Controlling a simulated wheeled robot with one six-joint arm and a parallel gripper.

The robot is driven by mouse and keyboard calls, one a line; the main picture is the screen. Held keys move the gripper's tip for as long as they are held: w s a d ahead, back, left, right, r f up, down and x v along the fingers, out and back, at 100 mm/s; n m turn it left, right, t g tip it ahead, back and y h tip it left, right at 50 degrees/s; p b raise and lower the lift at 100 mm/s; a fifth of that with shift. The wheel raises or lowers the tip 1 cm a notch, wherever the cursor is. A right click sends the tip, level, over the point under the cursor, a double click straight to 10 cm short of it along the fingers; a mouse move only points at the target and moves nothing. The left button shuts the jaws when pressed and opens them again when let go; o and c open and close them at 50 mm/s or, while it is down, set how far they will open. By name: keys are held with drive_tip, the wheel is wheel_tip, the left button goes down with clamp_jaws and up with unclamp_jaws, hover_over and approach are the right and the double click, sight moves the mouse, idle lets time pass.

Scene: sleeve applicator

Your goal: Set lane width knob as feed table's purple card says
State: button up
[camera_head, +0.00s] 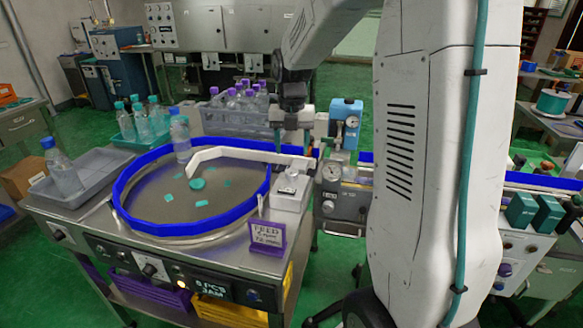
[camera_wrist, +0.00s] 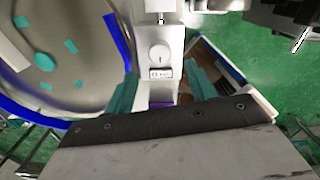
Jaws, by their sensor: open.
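The purple card (camera_head: 267,237) stands at the feed table's (camera_head: 215,262) front right corner. It reads "FEED" on top; the smaller lines below are hard to read, the last perhaps "72 mm". A white block (camera_head: 290,197) sits behind it beside the round turntable. In the wrist view a round white knob (camera_wrist: 159,53) with a small dark mark sits on this block, above a small printed label (camera_wrist: 160,73). My gripper (camera_head: 292,146) is open and empty above the block. In the wrist view its teal fingers (camera_wrist: 162,76) stand apart on both sides of the block, not touching the knob.
A grey crate (camera_head: 222,122) of purple-capped bottles stands behind. A blue gauge unit (camera_head: 345,122) and a grey machine (camera_head: 343,198) stand right of the block. My arm hides part of the line.

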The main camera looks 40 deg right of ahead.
sight(292, 171)
wheel_tip(292, 171, down, 7)
drive_tip(key=shift+f, duration=0.1)
idle(0.3)
drive_tip(key=shift+c, duration=0.4)
drive_tip(key=c, duration=0.9)
